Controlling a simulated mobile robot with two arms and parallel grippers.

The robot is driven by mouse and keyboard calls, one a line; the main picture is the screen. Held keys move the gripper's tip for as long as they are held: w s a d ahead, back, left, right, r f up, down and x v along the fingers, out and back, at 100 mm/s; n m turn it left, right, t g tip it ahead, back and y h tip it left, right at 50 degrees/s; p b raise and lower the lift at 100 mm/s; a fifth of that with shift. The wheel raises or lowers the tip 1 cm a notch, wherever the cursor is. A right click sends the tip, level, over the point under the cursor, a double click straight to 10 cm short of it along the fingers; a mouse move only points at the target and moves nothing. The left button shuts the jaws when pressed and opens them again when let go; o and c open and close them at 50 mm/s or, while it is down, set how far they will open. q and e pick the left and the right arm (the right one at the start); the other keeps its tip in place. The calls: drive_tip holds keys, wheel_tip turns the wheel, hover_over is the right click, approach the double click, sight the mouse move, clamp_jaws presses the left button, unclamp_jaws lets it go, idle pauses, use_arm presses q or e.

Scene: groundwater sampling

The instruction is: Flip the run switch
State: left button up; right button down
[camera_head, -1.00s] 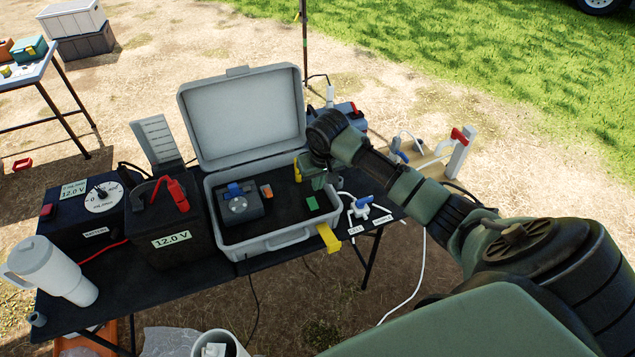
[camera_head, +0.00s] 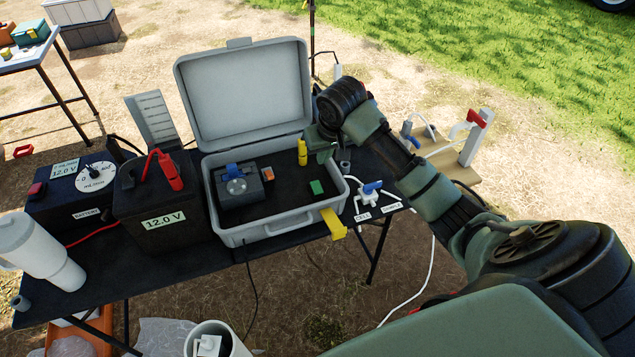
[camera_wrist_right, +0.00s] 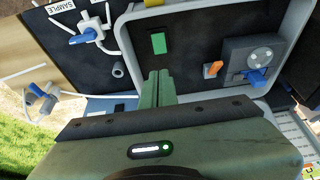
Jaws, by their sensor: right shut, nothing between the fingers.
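An open grey case (camera_head: 285,233) on the black table holds a dark control box (camera_head: 238,188) with a round dial and blue part. The box also shows in the right wrist view (camera_wrist_right: 240,65). Beside it there is a small orange switch-like piece (camera_wrist_right: 212,69); I cannot tell whether it is the run switch or how it is set. A green block (camera_head: 317,187) lies in the case, also seen in the wrist view (camera_wrist_right: 158,43). My right gripper (camera_wrist_right: 158,74) is shut and empty, above the case's right side, apart from the orange piece. My left gripper is out of view.
A 12.0 V battery (camera_head: 163,205) stands left of the case. A yellow piece (camera_head: 333,224) juts from the case's front right corner. A yellow object (camera_head: 302,152) stands near the gripper. A blue-handled valve (camera_head: 371,188) with white tubing is to the right.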

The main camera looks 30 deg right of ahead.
sight(316, 183)
drive_tip(key=x, duration=0.4)
drive_tip(key=p+x, duration=0.1)
drive_tip(key=x, duration=0.9)
drive_tip(key=shift+s+a, duration=0.1)
drive_tip(key=shift+s, duration=0.2)
drive_tip(key=shift+f, duration=0.1)
drive_tip(key=shift+p, duration=0.3)
